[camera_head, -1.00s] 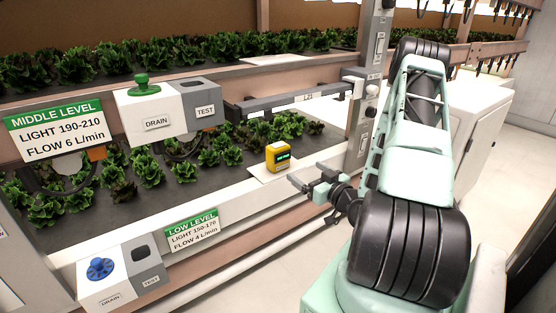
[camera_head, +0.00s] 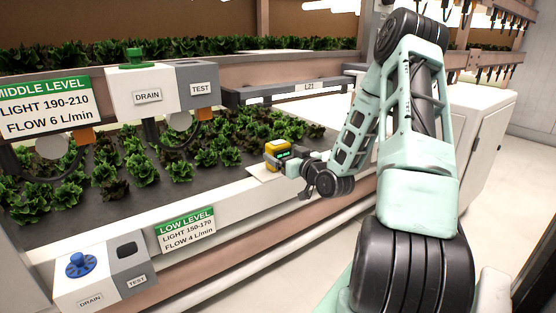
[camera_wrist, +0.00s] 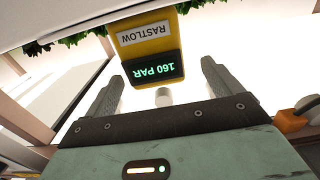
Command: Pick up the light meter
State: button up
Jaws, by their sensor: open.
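The light meter (camera_head: 275,150) is a small yellow box with a dark display. It stands on a white pad (camera_head: 262,172) at the front edge of the lower lettuce tray. In the wrist view the light meter (camera_wrist: 147,45) appears upside down, with green digits "160 PAR" and a label "RASTLOW". My gripper (camera_head: 296,166) is right in front of the meter in the head view. In the wrist view my gripper's fingers (camera_wrist: 163,83) are spread apart, with the meter just beyond and between their tips. Whether the fingers overlap its sides is hard to tell.
Lettuce rows (camera_head: 140,165) fill the tray behind and left of the meter. A grey bar (camera_head: 285,92) runs above it. A drain and test box (camera_head: 146,92) hangs at upper left, another (camera_head: 85,275) at lower left. A white cabinet (camera_head: 485,130) stands right.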

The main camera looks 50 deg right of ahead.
aim_at(283, 152)
jog(key=x, duration=0.1)
jog(key=b+x, duration=0.1)
jog(key=x, duration=0.1)
jog(key=b+x, duration=0.1)
jog(key=shift+w+d+f, duration=0.1)
jog(key=shift+w+d, duration=0.05)
jog(key=shift+d, duration=0.15)
